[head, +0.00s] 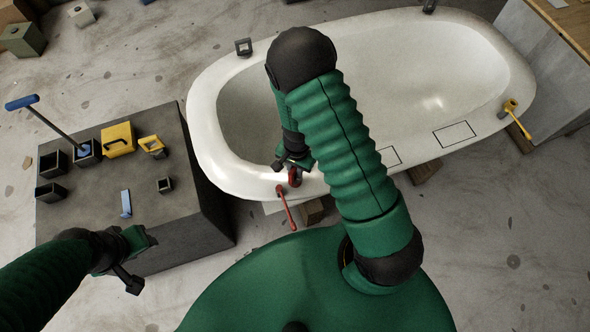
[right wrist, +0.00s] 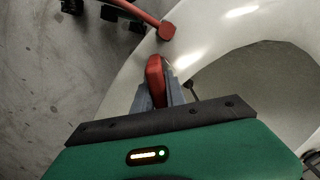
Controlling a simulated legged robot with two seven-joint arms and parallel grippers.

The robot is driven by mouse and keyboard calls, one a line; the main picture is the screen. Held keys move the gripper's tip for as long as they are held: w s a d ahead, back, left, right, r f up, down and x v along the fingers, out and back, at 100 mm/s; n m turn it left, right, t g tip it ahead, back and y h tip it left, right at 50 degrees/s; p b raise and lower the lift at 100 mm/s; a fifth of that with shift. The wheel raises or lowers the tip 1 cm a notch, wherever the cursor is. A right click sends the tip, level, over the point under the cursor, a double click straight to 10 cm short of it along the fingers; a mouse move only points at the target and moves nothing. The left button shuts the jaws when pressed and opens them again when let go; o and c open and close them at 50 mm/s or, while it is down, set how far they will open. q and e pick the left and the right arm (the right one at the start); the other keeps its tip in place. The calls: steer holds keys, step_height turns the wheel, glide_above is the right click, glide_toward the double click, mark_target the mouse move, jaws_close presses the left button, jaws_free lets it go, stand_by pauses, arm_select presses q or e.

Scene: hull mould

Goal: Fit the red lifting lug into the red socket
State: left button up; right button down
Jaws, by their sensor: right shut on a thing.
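The red lifting lug (right wrist: 155,78) is between the fingers of my right gripper (right wrist: 163,92), which is shut on it. In the head view the red lug (head: 295,178) shows just below my right gripper (head: 292,165), at the near left rim of the white hull mould (head: 225,165). A red lever (head: 287,212) with a rounded red head stands beside it at the rim. The red lever's head (right wrist: 167,32) is ahead of the lug in the wrist view, apart from it. I cannot make out the red socket's opening. My left gripper (head: 140,262) is at the lower left; its jaws are unclear.
A grey block table (head: 90,215) at left carries black open boxes, a blue-handled tool (head: 50,120), a yellow block (head: 118,139), a yellow lug and a blue piece (head: 126,203). A yellow lever (head: 518,120) sits on the mould's right rim. Floor between table and mould is narrow.

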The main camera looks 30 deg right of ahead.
stand_by(0.3)
steer(key=c, duration=1.3)
jaws_free()
step_height(320, 180, up, 17)
steer(key=p, duration=0.3)
steer(key=shift+d, duration=0.2)
steer(key=shift+f, duration=0.1)
